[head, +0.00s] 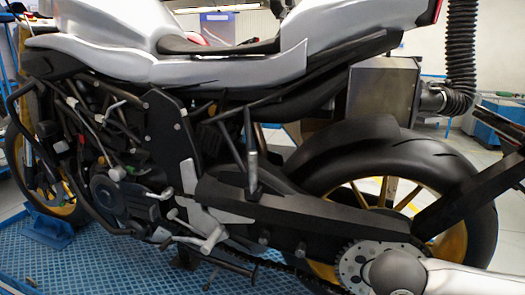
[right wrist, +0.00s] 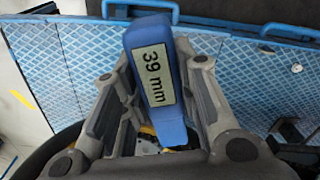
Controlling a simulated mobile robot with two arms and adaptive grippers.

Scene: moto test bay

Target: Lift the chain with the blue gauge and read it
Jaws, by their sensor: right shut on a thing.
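The blue gauge (right wrist: 170,127) is in the right wrist view, between the fingers of my right gripper (right wrist: 153,62), which is shut on it. Its grey display faces the camera and reads "39 mm". The gauge's lower end is hidden in the wrist view, so I cannot tell whether it touches the chain. In the head view the dark chain (head: 300,277) runs low under the swingarm toward the rear sprocket (head: 352,262). My right arm covers part of the sprocket there, and the gauge does not show. My left gripper is in neither view.
The grey and white motorcycle (head: 200,65) fills the head view, standing over a blue patterned platform (head: 100,262). Its rear wheel (head: 470,190) is close to my right arm. A metal box (head: 382,92) with a black ribbed hose (head: 462,45) stands behind the wheel.

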